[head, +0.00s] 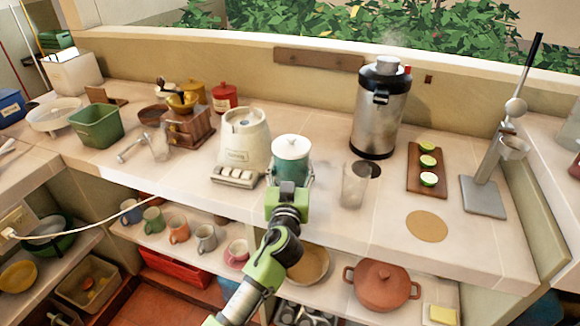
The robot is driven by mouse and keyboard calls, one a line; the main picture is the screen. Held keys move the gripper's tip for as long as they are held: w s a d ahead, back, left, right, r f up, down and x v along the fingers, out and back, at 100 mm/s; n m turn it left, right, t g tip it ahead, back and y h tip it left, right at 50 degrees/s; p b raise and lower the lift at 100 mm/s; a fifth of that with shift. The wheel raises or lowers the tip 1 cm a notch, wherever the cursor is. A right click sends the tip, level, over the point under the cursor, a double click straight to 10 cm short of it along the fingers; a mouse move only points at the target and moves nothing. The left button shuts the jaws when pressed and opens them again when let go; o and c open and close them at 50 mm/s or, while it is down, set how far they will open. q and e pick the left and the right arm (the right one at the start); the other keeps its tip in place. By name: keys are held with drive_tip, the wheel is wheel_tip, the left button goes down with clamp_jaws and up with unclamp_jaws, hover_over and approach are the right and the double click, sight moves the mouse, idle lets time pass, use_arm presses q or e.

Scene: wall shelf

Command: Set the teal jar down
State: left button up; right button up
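The teal jar (290,165) with a white knobbed lid is upright near the middle of the counter in the head view. My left gripper (290,180) reaches it from the front, with its fingers around the jar's lower sides. It looks shut on the jar. The gripper hides the jar's base, so I cannot tell whether it touches the counter (310,220). My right gripper is not in view.
A clear glass (354,186) stands close to the jar's right, and a cream blender base (244,140) to its left. A steel urn (381,110) stands behind right. A round tan mat (427,226) lies bare near the front edge. Mugs and pots fill the shelf below.

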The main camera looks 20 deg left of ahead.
use_arm(q)
drive_tip(key=shift+d+r, duration=0.2)
drive_tip(key=shift+d+f, duration=0.1)
drive_tip(key=shift+f, duration=0.05)
drive_tip(key=o, duration=1.3)
drive_tip(key=shift+f, duration=0.1)
drive_tip(key=shift+o, duration=0.9)
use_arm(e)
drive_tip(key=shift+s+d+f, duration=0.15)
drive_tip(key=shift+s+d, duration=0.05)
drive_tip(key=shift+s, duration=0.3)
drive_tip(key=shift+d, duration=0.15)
use_arm(q)
drive_tip(key=b+v, duration=0.2)
drive_tip(key=v, duration=0.8)
drive_tip(key=shift+s, duration=0.3)
drive_tip(key=shift+s+d, duration=0.15)
drive_tip(key=shift+s, duration=0.55)
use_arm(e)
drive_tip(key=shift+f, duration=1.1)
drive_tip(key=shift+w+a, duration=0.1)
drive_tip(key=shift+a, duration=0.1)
